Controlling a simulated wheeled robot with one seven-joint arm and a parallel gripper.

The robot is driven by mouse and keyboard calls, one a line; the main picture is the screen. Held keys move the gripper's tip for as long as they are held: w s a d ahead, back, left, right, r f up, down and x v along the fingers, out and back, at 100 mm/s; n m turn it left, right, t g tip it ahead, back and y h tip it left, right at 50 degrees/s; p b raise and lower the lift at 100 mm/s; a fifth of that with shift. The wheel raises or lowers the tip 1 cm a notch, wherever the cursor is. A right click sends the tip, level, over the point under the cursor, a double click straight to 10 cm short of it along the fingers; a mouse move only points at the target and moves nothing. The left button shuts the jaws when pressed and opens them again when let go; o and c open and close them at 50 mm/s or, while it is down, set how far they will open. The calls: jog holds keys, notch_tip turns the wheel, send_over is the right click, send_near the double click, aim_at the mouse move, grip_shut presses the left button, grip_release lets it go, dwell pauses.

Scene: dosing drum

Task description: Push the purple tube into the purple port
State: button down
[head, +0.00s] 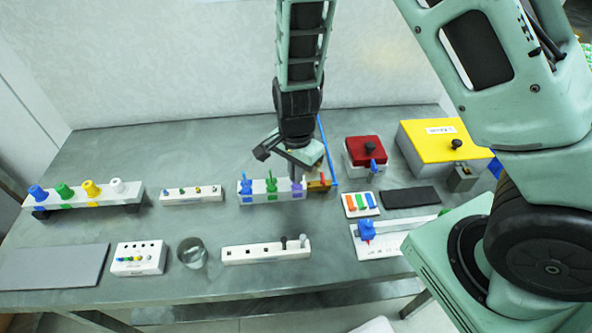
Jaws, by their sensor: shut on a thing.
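A white block (257,196) near the middle of the table carries a blue piece (246,184), a green piece (271,184) and, at its right end, the purple tube (297,188). My gripper (296,170) points down over that right end and is shut on the purple tube, whose upper part it covers. The tube stands about upright at the block. The purple port is not clearly visible under the tube and gripper. I cannot tell how deep the tube sits.
A small brown-yellow piece (319,186) and a thin blue frame (334,186) stand close right of the block. A red box (364,148) and yellow box (438,138) are further right. A white holder (266,253) and glass beaker (192,253) are in front. Grey table shows between them.

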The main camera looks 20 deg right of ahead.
jog(key=shift+f, duration=0.15)
jog(key=c, duration=1.5)
grip_release()
notch_tip(320, 180, up, 17)
jog(key=shift+r+p, duration=0.2)
jog(key=shift+p, duration=0.35)
